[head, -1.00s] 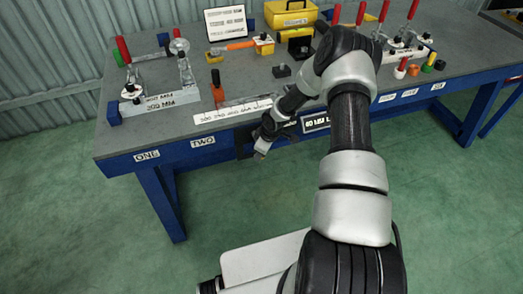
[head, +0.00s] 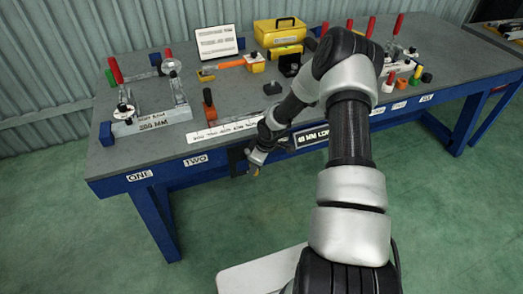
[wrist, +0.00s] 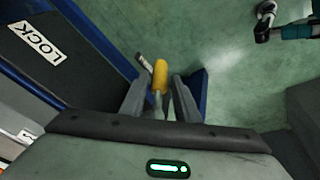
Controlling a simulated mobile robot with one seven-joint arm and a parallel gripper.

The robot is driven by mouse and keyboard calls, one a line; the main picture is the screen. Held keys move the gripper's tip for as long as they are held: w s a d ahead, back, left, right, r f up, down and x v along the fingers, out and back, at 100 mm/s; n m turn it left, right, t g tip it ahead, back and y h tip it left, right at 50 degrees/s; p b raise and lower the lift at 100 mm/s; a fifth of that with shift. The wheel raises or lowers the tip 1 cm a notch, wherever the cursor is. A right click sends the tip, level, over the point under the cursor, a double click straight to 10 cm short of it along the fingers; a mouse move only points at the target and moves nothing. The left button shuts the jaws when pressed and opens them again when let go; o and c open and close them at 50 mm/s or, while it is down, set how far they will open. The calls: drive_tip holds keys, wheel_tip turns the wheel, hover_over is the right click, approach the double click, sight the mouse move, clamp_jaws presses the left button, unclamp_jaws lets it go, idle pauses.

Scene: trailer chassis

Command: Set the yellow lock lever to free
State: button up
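The lock lever shows in the wrist view as a yellow grip (wrist: 160,75) on a thin grey stem. A grey metal piece sits just left of the grip. A LOCK label (wrist: 38,42) is on the dark panel at upper left. My gripper (wrist: 162,95) is open, with one finger on each side of the lever and gaps visible. Contact with the lever cannot be told. In the head view my gripper (head: 256,163) is at the bench's front edge, low beside the TWO label, with a small yellow spot at its tip. The lever's base is hidden.
The blue-framed bench (head: 110,165) has a grey top with red-handled clamps at left and right. A yellow toolbox (head: 279,32) and a white sign (head: 217,42) stand at the back.

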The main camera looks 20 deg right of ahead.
drive_tip(key=p+v, duration=0.1)
drive_tip(key=v, duration=1.2)
drive_tip(key=shift+p, duration=0.35)
